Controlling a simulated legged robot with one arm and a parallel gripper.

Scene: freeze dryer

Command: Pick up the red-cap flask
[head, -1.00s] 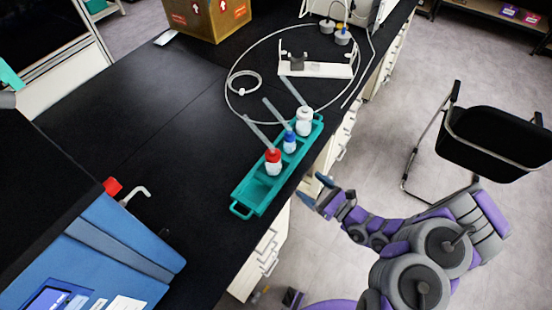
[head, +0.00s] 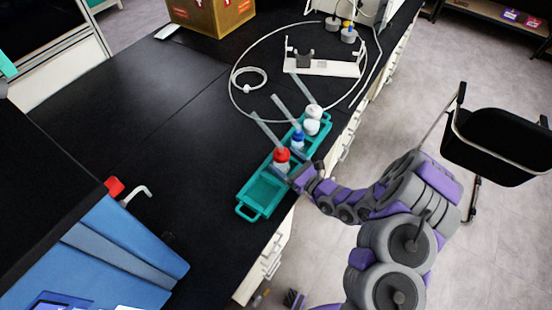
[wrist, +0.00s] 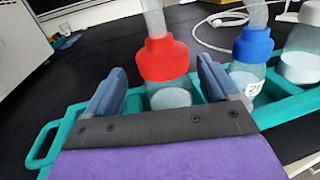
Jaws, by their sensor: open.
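The red-cap flask (head: 282,156) stands upright in a teal rack (head: 251,196) on the black bench, with a clear tube rising from its cap. In the wrist view the red-cap flask (wrist: 165,62) sits between the two fingers of my gripper (wrist: 160,88), which is open. One finger is on each side of the flask; I cannot tell whether either touches it. In the head view my gripper (head: 292,178) is at the rack's right edge, right beside the flask. The flask's lower part is partly hidden by my gripper in the wrist view.
A blue-cap flask (wrist: 252,50) stands close to the right finger. A white-cap flask (head: 312,121) is farther along the rack. A coiled cable (head: 248,80) and a white bracket (head: 322,68) lie behind. A blue machine (head: 120,240) stands left; a black chair (head: 497,140) is right.

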